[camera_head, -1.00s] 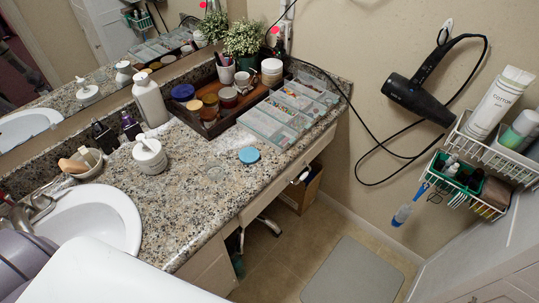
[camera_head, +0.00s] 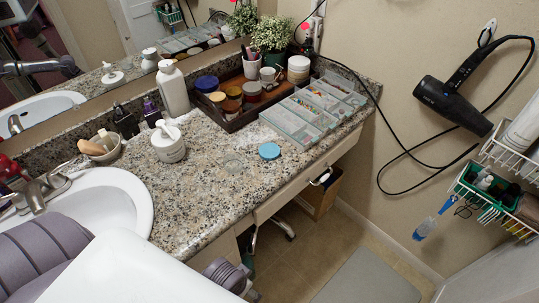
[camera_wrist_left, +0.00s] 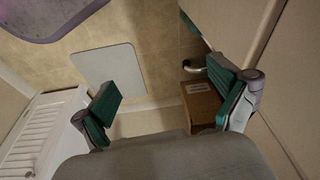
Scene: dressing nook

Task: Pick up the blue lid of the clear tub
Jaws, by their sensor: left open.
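The blue lid (camera_head: 269,151) is a small round disc lying flat on the granite counter, in front of the clear organiser boxes. A faint, clear round outline (camera_head: 233,166) to its left may be the clear tub; it is hard to make out. My left gripper (camera_wrist_left: 163,80) is open and empty in the left wrist view, with its green-padded fingers wide apart above the floor. The lid does not show in that view. The left gripper's fingers do not show in the head view. My right gripper is in neither view.
The sink (camera_head: 110,203) is at the left. Below the counter, a cardboard box (camera_wrist_left: 203,103) and a grey mat (camera_wrist_left: 109,78) are on the floor.

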